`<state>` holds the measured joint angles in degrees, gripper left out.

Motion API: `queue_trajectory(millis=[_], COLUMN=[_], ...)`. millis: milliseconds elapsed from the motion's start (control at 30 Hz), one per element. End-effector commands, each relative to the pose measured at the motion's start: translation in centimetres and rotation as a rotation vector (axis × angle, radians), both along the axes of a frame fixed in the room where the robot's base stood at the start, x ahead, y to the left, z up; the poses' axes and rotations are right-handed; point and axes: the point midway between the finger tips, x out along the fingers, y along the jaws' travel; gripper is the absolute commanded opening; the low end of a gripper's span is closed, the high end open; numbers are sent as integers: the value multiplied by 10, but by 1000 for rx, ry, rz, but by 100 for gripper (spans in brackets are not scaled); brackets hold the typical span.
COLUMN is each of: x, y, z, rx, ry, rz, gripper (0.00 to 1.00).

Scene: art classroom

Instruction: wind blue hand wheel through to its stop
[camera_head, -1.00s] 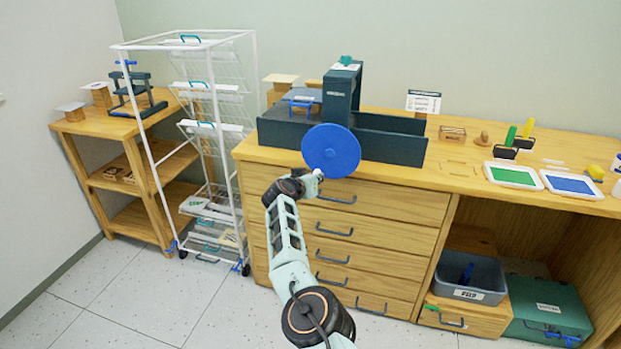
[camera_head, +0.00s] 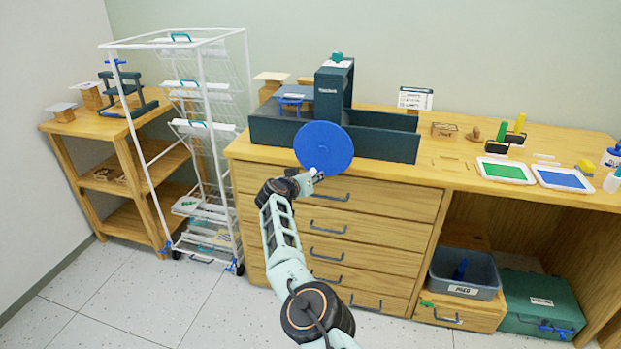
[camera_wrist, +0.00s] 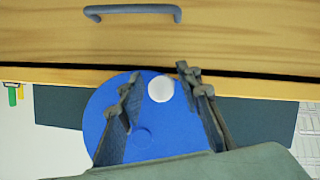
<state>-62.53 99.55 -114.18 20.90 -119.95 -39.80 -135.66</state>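The blue hand wheel (camera_head: 324,147) is a plain disc on the front of a dark press (camera_head: 385,140) on the wooden counter. In the wrist view the wheel (camera_wrist: 100,112) fills the middle, with a pale round knob (camera_wrist: 161,89) near its rim and a small round hub (camera_wrist: 142,137). My gripper (camera_wrist: 155,80) is open, its two fingers standing either side of the knob, with narrow gaps showing. In the head view my gripper (camera_head: 310,180) is at the wheel's lower left edge and hides part of it. Contact with the knob cannot be told.
Drawers with dark handles (camera_head: 328,197) lie just below the wheel. A white wire rack (camera_head: 243,120) stands left of the counter. Green (camera_head: 505,171) and blue (camera_head: 562,178) ink pads lie at the right. A grey bin (camera_head: 465,273) sits below. Open floor lies in front.

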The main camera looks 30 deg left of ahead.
Motion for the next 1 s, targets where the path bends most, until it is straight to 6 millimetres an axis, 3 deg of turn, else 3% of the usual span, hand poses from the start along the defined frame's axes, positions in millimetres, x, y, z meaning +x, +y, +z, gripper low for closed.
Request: queue_trajectory(millis=[500,1000], x=[-7,-39], y=[4,-2], z=[6,17], rx=[6,5], ry=[-3,-2], rz=[6,5], gripper=[34,34])
